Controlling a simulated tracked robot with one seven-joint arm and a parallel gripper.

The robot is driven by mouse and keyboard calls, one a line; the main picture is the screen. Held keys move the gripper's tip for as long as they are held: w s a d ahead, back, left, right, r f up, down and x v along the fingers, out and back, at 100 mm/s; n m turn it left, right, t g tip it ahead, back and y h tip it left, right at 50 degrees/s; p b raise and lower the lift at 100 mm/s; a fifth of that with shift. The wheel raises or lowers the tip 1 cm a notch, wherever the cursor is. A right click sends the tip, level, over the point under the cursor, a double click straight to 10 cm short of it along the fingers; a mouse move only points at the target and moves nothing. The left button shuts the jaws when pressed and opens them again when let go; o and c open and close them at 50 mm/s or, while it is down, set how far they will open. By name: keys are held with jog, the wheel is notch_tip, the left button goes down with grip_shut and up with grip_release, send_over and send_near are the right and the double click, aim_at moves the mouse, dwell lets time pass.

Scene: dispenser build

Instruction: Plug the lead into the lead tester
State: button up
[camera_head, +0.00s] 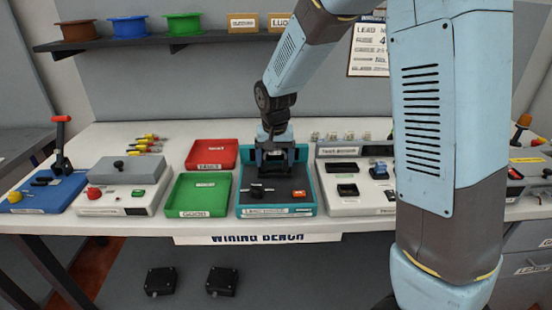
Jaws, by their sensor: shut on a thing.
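A teal open-topped unit (306,208) stands at the front middle of the bench. Its front label begins with what looks like "LEAD", so I take it for the lead tester. My gripper (273,160) points down over the rear part of this unit. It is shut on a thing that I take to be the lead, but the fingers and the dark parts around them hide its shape. A black part (257,191) and a small orange part (298,194) show in the front of the unit. I cannot tell whether the lead touches any socket.
A green tray (198,194) and a red tray (211,153) stand close on the left. A grey panel unit (345,208) with black sockets stands close on the right. Farther left are a grey box (120,190) and a blue lever press (45,192).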

jog(key=shift+f, duration=0.3)
dwell(0.5)
jog(key=o, duration=0.8)
jog(key=shift+o, duration=0.2)
jog(key=shift+r, duration=3.45)
jog(key=shift+r, duration=0.1)
